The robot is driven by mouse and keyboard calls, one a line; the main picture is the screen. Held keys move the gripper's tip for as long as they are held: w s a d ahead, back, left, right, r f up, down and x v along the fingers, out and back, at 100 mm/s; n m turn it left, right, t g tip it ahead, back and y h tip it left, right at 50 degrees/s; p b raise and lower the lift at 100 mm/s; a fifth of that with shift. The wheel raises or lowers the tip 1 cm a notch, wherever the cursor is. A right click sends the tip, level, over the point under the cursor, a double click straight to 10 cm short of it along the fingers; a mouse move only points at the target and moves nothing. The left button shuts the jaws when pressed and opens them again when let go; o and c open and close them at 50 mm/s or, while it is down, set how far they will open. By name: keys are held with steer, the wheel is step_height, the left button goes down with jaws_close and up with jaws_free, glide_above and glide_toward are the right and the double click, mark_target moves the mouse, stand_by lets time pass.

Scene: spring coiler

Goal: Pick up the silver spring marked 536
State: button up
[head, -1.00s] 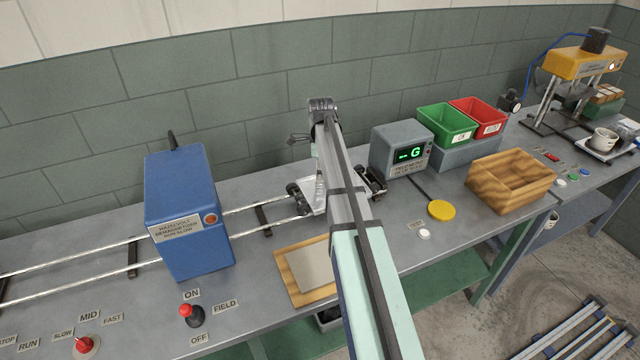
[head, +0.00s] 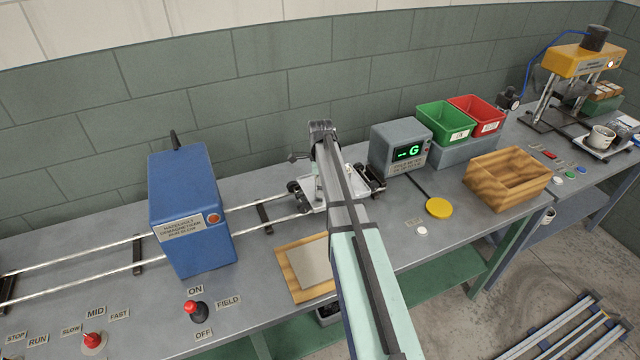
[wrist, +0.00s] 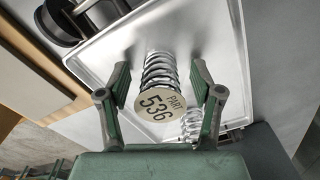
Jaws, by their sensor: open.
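The silver spring marked 536 (wrist: 160,72) stands in the wrist view with its round "PART 536" tag facing the camera. It is on a pale metal tray (wrist: 215,35). My gripper (wrist: 160,78) is open, with one green-and-grey finger on each side of the spring and gaps visible between fingers and coils. A second silver spring (wrist: 191,122) shows partly behind the right finger; its marking is hidden. In the head view the tray (head: 312,190) rides on a wheeled cart on the rails, and my arm hides the gripper and the springs.
A blue box machine (head: 185,210) straddles the rails to the left. A grey display unit (head: 400,150) stands right of the cart. A wooden board with a grey plate (head: 308,265) lies in front. Black wheels (wrist: 60,20) show beside the tray.

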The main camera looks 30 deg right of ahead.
jaws_close()
